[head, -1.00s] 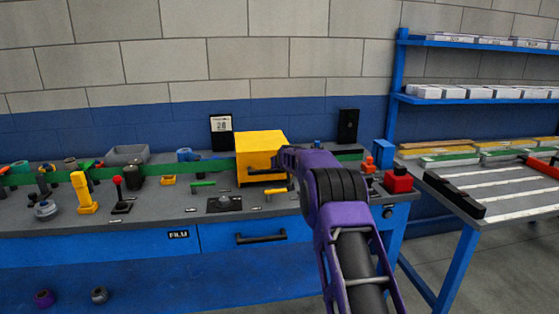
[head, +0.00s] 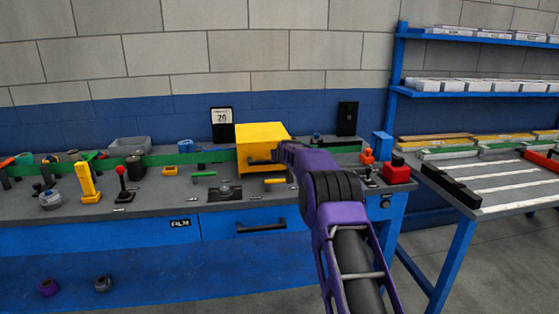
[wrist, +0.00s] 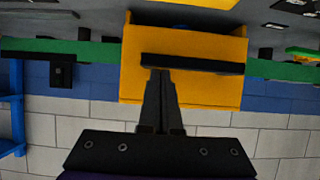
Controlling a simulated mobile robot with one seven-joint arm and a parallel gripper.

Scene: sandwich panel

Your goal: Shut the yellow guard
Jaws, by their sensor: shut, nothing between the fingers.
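The yellow guard (head: 262,133) is a box-like cover at the back of the bench, with a dark handle bar across its front. In the wrist view the guard (wrist: 215,88) fills the upper middle, and its black handle (wrist: 205,64) runs crosswise. My gripper (wrist: 160,74) is shut and empty, with its fingertips at the handle's left half; I cannot tell whether they touch it. In the head view my gripper (head: 279,157) is in front of the guard's right side and hides part of it. How far the guard is open is unclear.
A green strip (head: 205,158) runs along the bench behind the fixtures. A yellow clamp (head: 86,183) and a red-knobbed lever (head: 122,184) stand left. A red button box (head: 397,171) and a blue block (head: 382,144) stand right. A side table (head: 500,190) is at far right.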

